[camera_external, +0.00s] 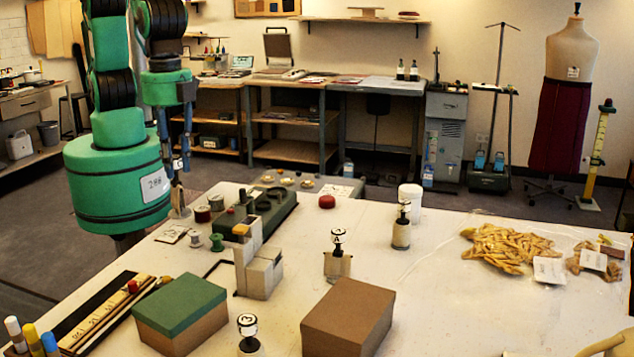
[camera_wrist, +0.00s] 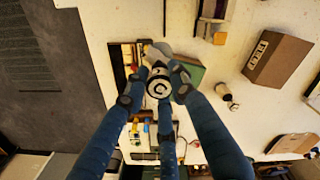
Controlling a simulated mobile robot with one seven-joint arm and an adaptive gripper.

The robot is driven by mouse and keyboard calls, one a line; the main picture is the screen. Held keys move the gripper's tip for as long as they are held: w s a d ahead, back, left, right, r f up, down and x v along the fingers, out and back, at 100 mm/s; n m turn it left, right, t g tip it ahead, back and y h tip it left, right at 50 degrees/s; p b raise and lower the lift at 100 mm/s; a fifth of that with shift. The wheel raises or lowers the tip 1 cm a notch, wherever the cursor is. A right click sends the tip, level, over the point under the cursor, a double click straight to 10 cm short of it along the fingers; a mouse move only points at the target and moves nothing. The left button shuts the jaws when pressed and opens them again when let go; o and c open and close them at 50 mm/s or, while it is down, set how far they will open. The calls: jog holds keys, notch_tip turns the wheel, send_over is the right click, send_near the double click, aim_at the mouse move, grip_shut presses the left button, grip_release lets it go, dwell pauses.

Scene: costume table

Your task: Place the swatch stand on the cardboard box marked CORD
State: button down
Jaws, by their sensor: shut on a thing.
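My gripper (camera_wrist: 158,92) is shut on a small stand with a round black-and-white top (camera_wrist: 158,87), seen from above in the wrist view. I take it for the swatch stand. In the external view the fingers hang beside the large green arm link, at the left above the table. A plain brown cardboard box (camera_external: 348,315) stands at the front middle; it shows in the wrist view (camera_wrist: 275,60) with lettering too small to read surely. A green-lidded cardboard box (camera_external: 180,312) stands to its left. I cannot make out CORD.
Similar round-topped stands (camera_external: 338,255) (camera_external: 401,228) (camera_external: 248,335) are on the table. Cream blocks (camera_external: 258,272) stand behind the boxes. Bagged yellow pieces (camera_external: 505,245) lie at right. The table right of the brown box is mostly clear.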

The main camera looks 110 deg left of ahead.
jog(key=s+d+f+m, duration=0.1)
jog(key=s+d+f, duration=0.2)
jog(key=s+f, duration=0.2)
jog(key=shift+d, duration=0.3)
jog(key=w+d+f+p, duration=0.1)
jog(key=w+d+p, duration=0.1)
jog(key=w+d, duration=0.8)
jog(key=shift+w+d+f, duration=0.2)
jog(key=shift+w+d, duration=0.05)
jog(key=shift+w, duration=0.9)
jog(key=shift+f, duration=0.1)
jog(key=shift+f, duration=1.85)
